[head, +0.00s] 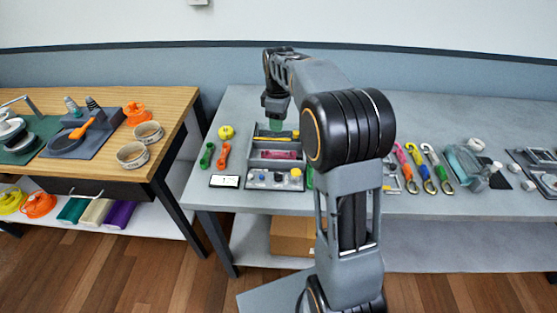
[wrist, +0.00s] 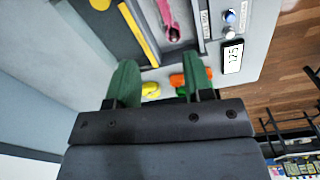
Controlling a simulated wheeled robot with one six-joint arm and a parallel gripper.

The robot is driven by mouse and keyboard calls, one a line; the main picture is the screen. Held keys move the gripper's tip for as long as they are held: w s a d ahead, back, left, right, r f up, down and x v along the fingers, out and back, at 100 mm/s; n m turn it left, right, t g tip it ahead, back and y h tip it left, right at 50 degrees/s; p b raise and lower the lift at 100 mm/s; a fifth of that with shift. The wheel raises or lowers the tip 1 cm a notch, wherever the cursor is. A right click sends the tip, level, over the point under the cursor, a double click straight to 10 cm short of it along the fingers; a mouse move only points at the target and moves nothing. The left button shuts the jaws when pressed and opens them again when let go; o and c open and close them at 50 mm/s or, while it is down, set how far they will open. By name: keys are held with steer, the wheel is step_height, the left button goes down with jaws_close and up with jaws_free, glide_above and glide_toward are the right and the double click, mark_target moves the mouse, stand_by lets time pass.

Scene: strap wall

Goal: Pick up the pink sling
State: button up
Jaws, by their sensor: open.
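My gripper (head: 275,122) is open and empty above the back of the grey compartment tray on the grey table. In the wrist view its two green fingers (wrist: 158,68) stand well apart. A pink strap-like piece (head: 278,155) lies in the tray's middle compartment. It also shows in the wrist view (wrist: 168,18), with a dark ring at one end, beyond the fingertips and cut off by the top edge. Another pink strap (head: 404,165) with a metal hook lies in the row at right. I cannot tell which is the sling.
A wooden table (head: 170,110) stands further left.

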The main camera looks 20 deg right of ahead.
mark_target(279, 153)
steer(key=f, duration=0.4)
steer(key=f+n, duration=0.1)
steer(key=f, duration=0.4)
steer(key=f+n, duration=0.1)
steer(key=f, duration=0.3)
steer(key=shift+s+a+f, duration=0.1)
steer(key=shift+s+f, duration=0.1)
steer(key=shift+s, duration=0.1)
steer(key=shift+c, duration=0.5)
jaws_close()
